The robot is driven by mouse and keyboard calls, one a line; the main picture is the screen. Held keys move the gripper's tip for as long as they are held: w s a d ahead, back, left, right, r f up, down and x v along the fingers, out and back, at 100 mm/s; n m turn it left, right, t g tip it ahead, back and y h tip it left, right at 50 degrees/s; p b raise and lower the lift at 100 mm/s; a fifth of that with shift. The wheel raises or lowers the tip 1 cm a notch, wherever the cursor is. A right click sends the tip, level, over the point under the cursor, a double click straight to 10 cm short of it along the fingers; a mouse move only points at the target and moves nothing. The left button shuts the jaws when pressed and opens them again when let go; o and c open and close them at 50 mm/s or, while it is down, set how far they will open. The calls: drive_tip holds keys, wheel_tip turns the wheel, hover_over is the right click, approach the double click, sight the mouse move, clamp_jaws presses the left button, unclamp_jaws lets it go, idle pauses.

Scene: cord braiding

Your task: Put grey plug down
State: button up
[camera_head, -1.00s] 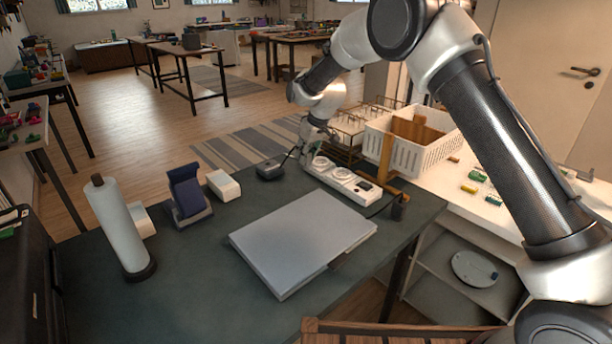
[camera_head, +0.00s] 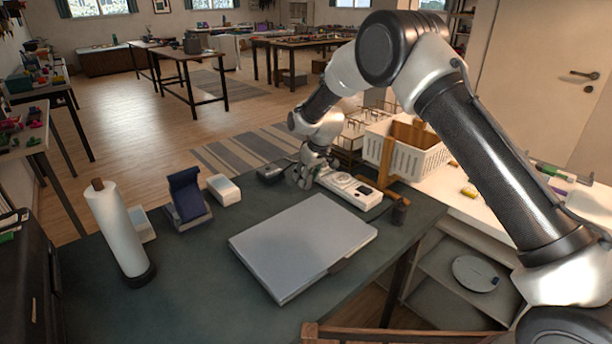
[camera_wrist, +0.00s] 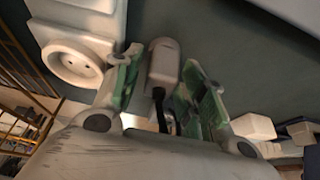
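The grey plug (camera_wrist: 163,62) shows in the wrist view between my fingers, with its dark cord running down toward my palm. My gripper (camera_wrist: 165,80) has green pads standing apart, with a gap visible on each side of the plug. The plug appears to rest on the dark table top. In the head view my gripper (camera_head: 303,180) is low at the table's back edge, beside the left end of the white power strip (camera_head: 366,198); it hides the plug there. A round socket of the strip (camera_wrist: 72,62) shows left of the plug in the wrist view, apart from it.
A black adapter box (camera_head: 268,174) lies left of my gripper. A closed silver laptop (camera_head: 300,245) lies in front. A white box (camera_head: 224,189), a blue device on a stand (camera_head: 187,195) and a paper roll (camera_head: 118,230) stand left. A wooden stand (camera_head: 387,160) and white basket (camera_head: 428,160) are right.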

drive_tip(key=s+d+r+m, duration=0.1)
drive_tip(key=s+d+r, duration=0.2)
drive_tip(key=d+r, duration=0.5)
drive_tip(key=s+d+r, duration=0.3)
drive_tip(key=d+r, duration=0.2)
drive_tip(key=r, duration=0.7)
drive_tip(key=s+d+r+m+h, duration=0.1)
drive_tip(key=s+d+r, duration=0.4)
drive_tip(key=d, duration=0.2)
drive_tip(key=s+d+r+m, duration=0.2)
drive_tip(key=s+d+r, duration=0.2)
drive_tip(key=s+d, duration=0.15)
drive_tip(key=s+d+m, duration=0.1)
drive_tip(key=s+d, duration=0.5)
drive_tip(key=s, duration=0.3)
drive_tip(key=s+d+m+h, duration=0.1)
drive_tip(key=s+d, duration=0.4)
drive_tip(key=s, duration=0.5)
drive_tip(key=s+d+m+t+h, duration=0.1)
drive_tip(key=s+d+m, duration=0.2)
drive_tip(key=s+d, duration=0.3)
drive_tip(key=s, duration=0.4)
drive_tip(key=shift+d, duration=0.35)
drive_tip(key=shift+w, duration=0.1)
